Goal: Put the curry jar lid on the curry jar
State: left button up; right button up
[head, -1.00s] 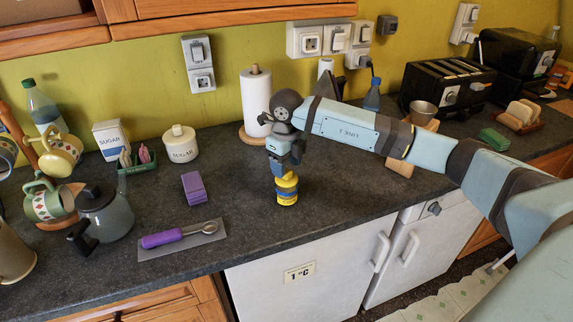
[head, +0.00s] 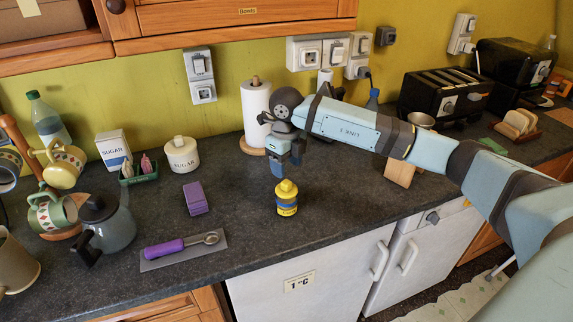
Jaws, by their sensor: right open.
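The curry jar (head: 287,205) is a small yellow jar with a blue band, standing upright on the dark worktop. A yellow lid (head: 287,187) sits on top of it and looks level, though it is too small to tell how tightly it fits. My right gripper (head: 278,172) is open and empty, pointing down just above and slightly left of the lid, apart from it. My left gripper is not in view.
A paper towel roll (head: 256,113) is behind my right gripper. The worktop around the jar is clear.

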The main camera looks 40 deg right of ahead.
jog(key=shift+r+p, duration=0.4)
jog(key=shift+r, duration=0.45)
